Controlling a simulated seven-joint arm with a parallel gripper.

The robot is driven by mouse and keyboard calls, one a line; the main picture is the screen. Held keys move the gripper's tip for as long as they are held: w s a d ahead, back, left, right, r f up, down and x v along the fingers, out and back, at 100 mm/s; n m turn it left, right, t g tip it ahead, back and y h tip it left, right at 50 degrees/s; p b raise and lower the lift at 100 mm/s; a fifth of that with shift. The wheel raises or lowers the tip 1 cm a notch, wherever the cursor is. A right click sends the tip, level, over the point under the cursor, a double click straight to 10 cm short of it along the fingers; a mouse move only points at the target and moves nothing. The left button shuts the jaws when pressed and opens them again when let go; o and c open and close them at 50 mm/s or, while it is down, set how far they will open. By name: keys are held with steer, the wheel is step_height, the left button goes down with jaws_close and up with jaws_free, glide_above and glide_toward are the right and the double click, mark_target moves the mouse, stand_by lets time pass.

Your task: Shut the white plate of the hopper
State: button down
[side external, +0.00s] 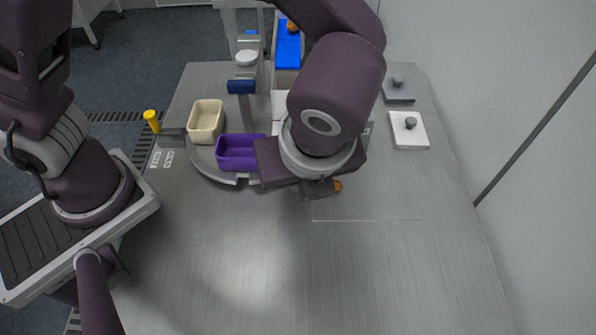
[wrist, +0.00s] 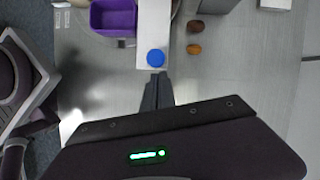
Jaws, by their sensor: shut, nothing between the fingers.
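The white plate (wrist: 153,25) is a long pale strip in the wrist view, with a round blue knob (wrist: 155,57) near its lower end. My gripper (wrist: 157,77) is shut and empty. In the wrist view its fingertips are just below the blue knob; I cannot tell whether they touch it. In the side view my gripper's body (side external: 310,165) hides the fingertips, the knob and most of the plate. A white part (side external: 277,104) shows behind my arm, perhaps part of the hopper. How far the plate is open cannot be told.
A purple bin (side external: 238,150) and a cream bin (side external: 206,120) stand left. In the wrist view a dark date (wrist: 195,26) and an orange-brown date (wrist: 194,48) lie right of the plate. A white slab with grey knob (side external: 408,139) lies farther right. The front table is clear.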

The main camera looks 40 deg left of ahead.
steer(key=shift+w+a, duration=0.15)
steer(key=shift+a, duration=0.1)
steer(key=w+a, duration=0.6)
steer(key=shift+w+a, duration=0.3)
steer(key=shift+a, duration=0.05)
